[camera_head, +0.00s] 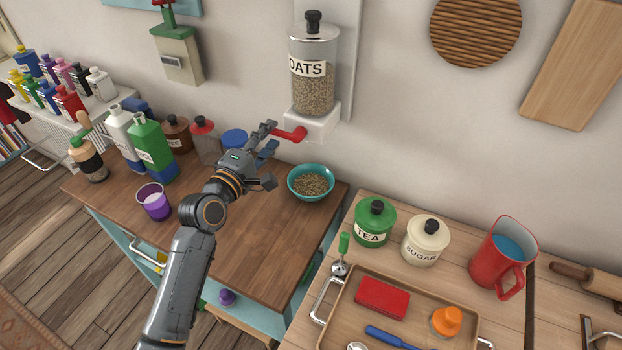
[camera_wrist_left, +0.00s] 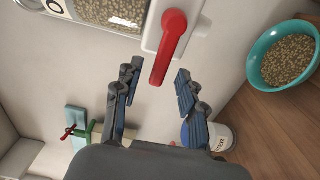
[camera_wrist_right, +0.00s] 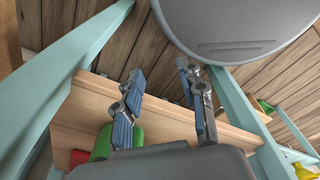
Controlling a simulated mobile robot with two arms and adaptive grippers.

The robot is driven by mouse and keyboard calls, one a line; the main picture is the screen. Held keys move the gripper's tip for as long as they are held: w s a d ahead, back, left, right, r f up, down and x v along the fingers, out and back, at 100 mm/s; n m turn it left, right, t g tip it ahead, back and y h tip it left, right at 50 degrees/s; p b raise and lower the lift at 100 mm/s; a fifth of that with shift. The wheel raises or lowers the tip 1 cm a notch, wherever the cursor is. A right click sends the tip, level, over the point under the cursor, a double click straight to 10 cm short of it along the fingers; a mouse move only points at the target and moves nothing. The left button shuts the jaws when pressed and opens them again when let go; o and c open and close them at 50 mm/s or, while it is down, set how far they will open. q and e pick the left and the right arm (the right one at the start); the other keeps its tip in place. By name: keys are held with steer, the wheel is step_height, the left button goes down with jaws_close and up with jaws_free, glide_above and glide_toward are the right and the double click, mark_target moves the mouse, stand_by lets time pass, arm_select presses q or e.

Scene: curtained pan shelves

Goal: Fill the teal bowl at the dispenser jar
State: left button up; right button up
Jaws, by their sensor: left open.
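The teal bowl (camera_head: 311,182) stands on the brown table below the dispenser and holds oats; it also shows in the left wrist view (camera_wrist_left: 284,56). The dispenser jar (camera_head: 314,72), labelled OATS, hangs on the wall with oats inside. Its red lever (camera_head: 291,134) sticks out from the white base. My left gripper (camera_head: 268,138) is open by the lever's end; in the left wrist view (camera_wrist_left: 155,82) the red lever (camera_wrist_left: 171,45) reaches toward the gap between the fingers. My right gripper (camera_wrist_right: 163,85) is open and empty, low among teal legs and wooden boards.
Green and white bottles (camera_head: 151,148), a purple cup (camera_head: 153,202) and several lidded jars stand on the table's left. To the right are a TEA jar (camera_head: 374,225), a SUGAR jar (camera_head: 425,243), a red pitcher (camera_head: 503,257) and a wooden tray (camera_head: 335,325). The table's front is clear.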

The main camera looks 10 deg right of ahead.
arm_select(q)
steer(key=p+v, duration=0.2)
steer(key=v, duration=0.4)
stand_by(0.6)
